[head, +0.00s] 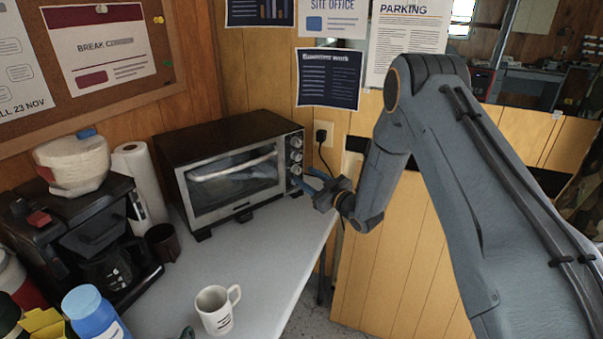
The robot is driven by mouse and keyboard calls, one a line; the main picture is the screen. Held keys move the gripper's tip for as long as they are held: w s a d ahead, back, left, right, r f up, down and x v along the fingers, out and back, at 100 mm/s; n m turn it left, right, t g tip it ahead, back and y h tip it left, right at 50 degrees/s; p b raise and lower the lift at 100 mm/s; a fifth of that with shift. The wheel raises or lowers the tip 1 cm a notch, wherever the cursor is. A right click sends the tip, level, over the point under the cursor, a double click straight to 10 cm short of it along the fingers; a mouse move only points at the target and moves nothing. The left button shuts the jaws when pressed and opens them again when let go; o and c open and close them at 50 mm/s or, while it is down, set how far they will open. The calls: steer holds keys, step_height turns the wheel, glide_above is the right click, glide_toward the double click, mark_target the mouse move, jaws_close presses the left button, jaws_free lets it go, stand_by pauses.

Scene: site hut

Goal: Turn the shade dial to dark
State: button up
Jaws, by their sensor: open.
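A black and silver toaster oven (233,171) stands at the back of the grey counter, its glass door shut. Several round dials (296,156) run down the right side of its front. The printing on them is too small to read, so I cannot tell which is the shade dial or its setting. My gripper (307,180) is open, with its fingers pointing left at the lower dials. It partly covers the lowest part of the dial column. I cannot tell whether the fingers touch a dial.
A white mug (217,309) stands on the front of the counter (262,255). A coffee maker (85,235), a paper towel roll (140,180), a dark cup (162,242) and a blue-capped bottle (92,312) stand at the left. A plug sits in the wall outlet (324,130) beside the oven.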

mark_target(299, 172)
steer(key=shift+x, duration=1.75)
jaws_close()
steer(key=shift+m, duration=0.3)
steer(key=m+b, duration=0.2)
steer(key=m, duration=0.3)
steer(key=shift+f, duration=0.1)
steer(key=m+b, duration=0.1)
steer(key=m, duration=0.5)
steer(key=shift+s+b, duration=0.1)
steer(key=shift+b, duration=0.25)
steer(key=shift+m, duration=0.3)
